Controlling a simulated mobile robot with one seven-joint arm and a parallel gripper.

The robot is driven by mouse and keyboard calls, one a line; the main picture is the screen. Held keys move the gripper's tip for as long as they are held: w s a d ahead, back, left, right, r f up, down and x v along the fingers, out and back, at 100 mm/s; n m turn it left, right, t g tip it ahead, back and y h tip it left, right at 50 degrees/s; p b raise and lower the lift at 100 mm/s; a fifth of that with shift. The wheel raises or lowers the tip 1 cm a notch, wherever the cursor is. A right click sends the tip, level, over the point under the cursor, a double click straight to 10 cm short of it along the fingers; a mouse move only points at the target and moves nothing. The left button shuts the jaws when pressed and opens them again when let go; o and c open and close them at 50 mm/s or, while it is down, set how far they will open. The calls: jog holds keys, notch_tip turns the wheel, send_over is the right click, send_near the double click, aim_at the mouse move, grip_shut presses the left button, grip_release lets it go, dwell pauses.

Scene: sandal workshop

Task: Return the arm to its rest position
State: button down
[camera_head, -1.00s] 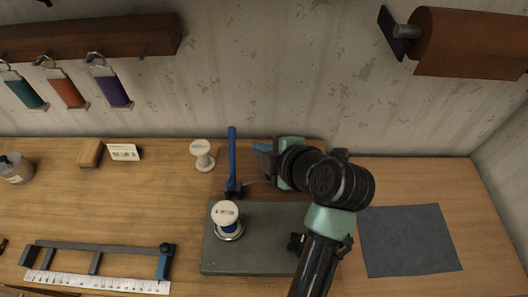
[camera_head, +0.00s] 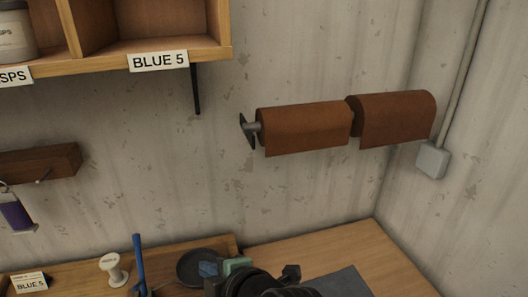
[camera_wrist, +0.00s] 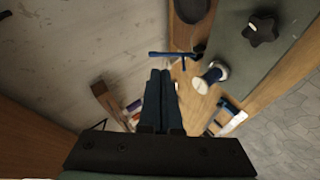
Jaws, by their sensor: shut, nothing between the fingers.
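My gripper (camera_wrist: 160,74) shows in the wrist view with its two dark blue fingers shut together and nothing between them. In the head view part of my gripper (camera_head: 208,269) shows at the bottom, in front of a dark round dish. My arm's black joints and pale green parts are low in the picture, over the workbench (camera_head: 340,245); the rest of the arm is cut off. In the wrist view the fingertips appear close to a blue-handled tool (camera_wrist: 172,54), but I cannot tell the gap.
Two brown leather rolls (camera_head: 305,128) (camera_head: 395,118) hang on the wall. A wooden shelf (camera_head: 190,53) is upper left. A green-grey slab (camera_wrist: 252,65) shows in the wrist view.

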jog(key=w+d+r+m+t+h, duration=0.25)
jog(key=r+m+t, duration=0.3)
jog(key=r, duration=0.75)
jog(key=w+d+r+m+t+h, duration=0.1)
jog(key=d+r+m+t, duration=0.35)
jog(key=r, duration=0.85)
jog(key=s+d+r+m+t+h, duration=0.1)
jog(key=s+r+m+t, duration=0.3)
jog(key=r, duration=0.5)
jog(key=s+r+m+t+h, duration=0.3)
jog(key=s+r+m+t, duration=0.2)
jog(key=s+r+m, duration=0.2)
notch_tip(320, 180, up, 2)
jog(key=shift+s+d+r+m, duration=0.1)
jog(key=shift+s+d+m, duration=0.3)
jog(key=shift+s, duration=0.5)
jog(key=shift+a, duration=0.15)
